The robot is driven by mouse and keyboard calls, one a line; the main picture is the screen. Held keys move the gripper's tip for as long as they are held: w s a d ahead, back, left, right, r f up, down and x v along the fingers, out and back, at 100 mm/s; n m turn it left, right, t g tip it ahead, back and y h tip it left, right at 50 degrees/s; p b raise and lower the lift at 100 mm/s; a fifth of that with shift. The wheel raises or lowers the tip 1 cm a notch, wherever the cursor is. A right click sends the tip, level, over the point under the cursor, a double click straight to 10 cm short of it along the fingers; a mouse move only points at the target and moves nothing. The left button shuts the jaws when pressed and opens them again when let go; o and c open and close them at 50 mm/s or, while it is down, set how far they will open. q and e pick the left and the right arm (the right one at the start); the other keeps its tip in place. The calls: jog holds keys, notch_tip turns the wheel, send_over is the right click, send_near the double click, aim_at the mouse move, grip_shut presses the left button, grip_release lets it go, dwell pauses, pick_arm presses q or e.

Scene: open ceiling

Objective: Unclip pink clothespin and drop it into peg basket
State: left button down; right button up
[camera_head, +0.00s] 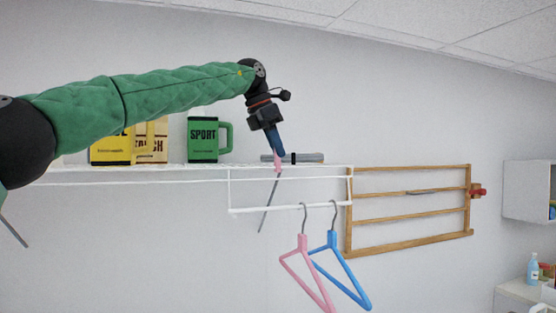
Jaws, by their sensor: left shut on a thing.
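My left gripper (277,148) points down at the front of the white wire shelf, its blue fingers shut on a small pink clothespin (278,162). The clothespin is mostly hidden between the fingertips. A thin grey strip (268,207) runs down below it; I cannot tell whether the clothespin is still on it. No peg basket can be made out with certainty.
A wooden rack (408,220) is on the wall at right.

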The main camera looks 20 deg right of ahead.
pick_arm(q)
jog(key=shift+s+r+p, duration=0.15)
jog(key=shift+r+p, duration=1.3)
jog(key=shift+r, duration=0.25)
jog(key=p+v, duration=0.2)
jog(key=v, duration=0.1)
jog(key=d+p+v, duration=0.1)
jog(key=p+v, duration=0.1)
jog(key=shift+a+r+p, duration=0.15)
jog(key=shift+r+p, duration=0.15)
jog(key=shift+r, duration=0.3)
